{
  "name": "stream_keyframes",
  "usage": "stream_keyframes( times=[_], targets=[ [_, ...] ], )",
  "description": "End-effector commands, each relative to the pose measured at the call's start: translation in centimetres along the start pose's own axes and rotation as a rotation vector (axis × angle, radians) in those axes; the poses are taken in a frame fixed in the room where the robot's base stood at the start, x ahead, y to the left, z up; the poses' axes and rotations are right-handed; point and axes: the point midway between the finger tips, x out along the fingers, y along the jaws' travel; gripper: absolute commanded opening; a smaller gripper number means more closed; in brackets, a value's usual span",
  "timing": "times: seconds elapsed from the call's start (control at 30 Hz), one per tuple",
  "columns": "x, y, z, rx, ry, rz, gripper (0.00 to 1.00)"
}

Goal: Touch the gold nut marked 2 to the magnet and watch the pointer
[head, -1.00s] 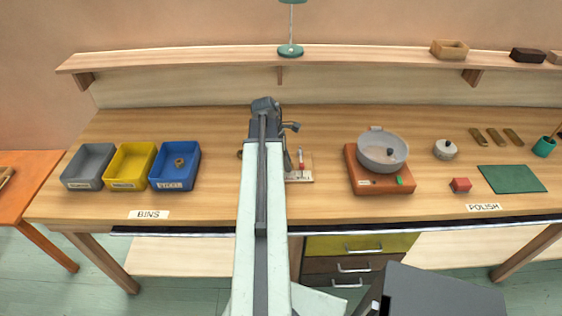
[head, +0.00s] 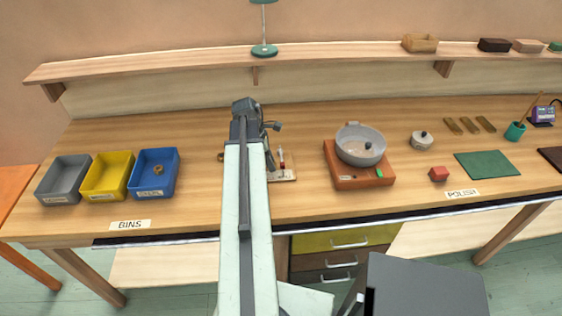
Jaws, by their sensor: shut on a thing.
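My gripper (head: 270,126) is at the far end of my outstretched arm, over the back half of the bench. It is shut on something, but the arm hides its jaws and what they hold. A small wooden board (head: 286,174) with a red-and-white upright part (head: 281,158) stands just right of my arm and is partly covered by it. I cannot make out the magnet or pointer there. A small gold-brown piece (head: 220,157) shows at the arm's left edge. A gold nut (head: 158,168) lies in the blue bin (head: 142,188). No number is readable on either.
A grey bin (head: 50,196) and a yellow bin (head: 96,194) stand left of the blue one. Right of the board, a grey bowl (head: 345,147) sits on an orange-red base (head: 345,183).

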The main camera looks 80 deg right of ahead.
Motion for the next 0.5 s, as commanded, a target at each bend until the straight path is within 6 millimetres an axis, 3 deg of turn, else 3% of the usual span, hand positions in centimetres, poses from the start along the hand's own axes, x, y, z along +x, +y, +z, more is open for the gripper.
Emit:
stream_keyframes(
  times=[0.5],
  targets=[
    [0.25,0.01,0.82,0.001,0.0,0.0,0.0]
  ],
)
